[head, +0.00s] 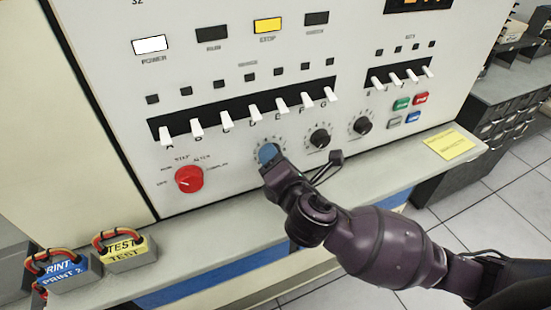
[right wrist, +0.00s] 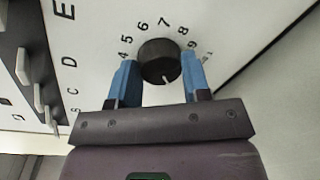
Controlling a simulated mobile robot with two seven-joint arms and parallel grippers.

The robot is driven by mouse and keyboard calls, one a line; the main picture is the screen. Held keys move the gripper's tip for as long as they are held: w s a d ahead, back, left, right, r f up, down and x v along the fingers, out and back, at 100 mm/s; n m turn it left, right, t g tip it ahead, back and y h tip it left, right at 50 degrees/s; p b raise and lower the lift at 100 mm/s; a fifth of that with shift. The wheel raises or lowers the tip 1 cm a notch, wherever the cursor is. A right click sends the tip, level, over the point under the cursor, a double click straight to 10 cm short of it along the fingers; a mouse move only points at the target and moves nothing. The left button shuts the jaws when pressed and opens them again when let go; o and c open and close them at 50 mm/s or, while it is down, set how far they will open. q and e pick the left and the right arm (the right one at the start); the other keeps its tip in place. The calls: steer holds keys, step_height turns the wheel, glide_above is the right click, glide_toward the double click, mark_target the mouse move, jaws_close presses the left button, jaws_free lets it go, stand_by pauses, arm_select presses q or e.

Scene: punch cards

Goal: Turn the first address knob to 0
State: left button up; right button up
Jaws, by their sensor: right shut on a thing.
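The first address knob (right wrist: 160,62) is a dark round knob on the white panel, at the left end of a row of three. In the right wrist view it sits between the blue fingers of my right gripper (right wrist: 163,80), which is shut on it. A pale mark shows on the knob's lower edge. Digits 4 to 9 show around its upper side; those at the bottom are hidden. In the head view my right gripper (head: 268,153) covers most of this knob. My left gripper is not in view.
Two more black knobs, the middle one (head: 320,139) and the right one (head: 362,126), are just right of my gripper. White lever switches (head: 225,125) run above. A red knob (head: 189,179) is to the left. Plug blocks (head: 125,254) and a yellow note (head: 449,145) lie on the ledge.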

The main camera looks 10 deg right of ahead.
steer(key=o, duration=0.9)
steer(key=s, duration=0.3)
steer(key=s+d+b, duration=0.1)
steer(key=s, duration=0.3)
steer(key=s+r, duration=0.1)
steer(key=s, duration=0.2)
steer(key=shift+s+d, duration=0.25)
steer(key=shift+s, duration=0.1)
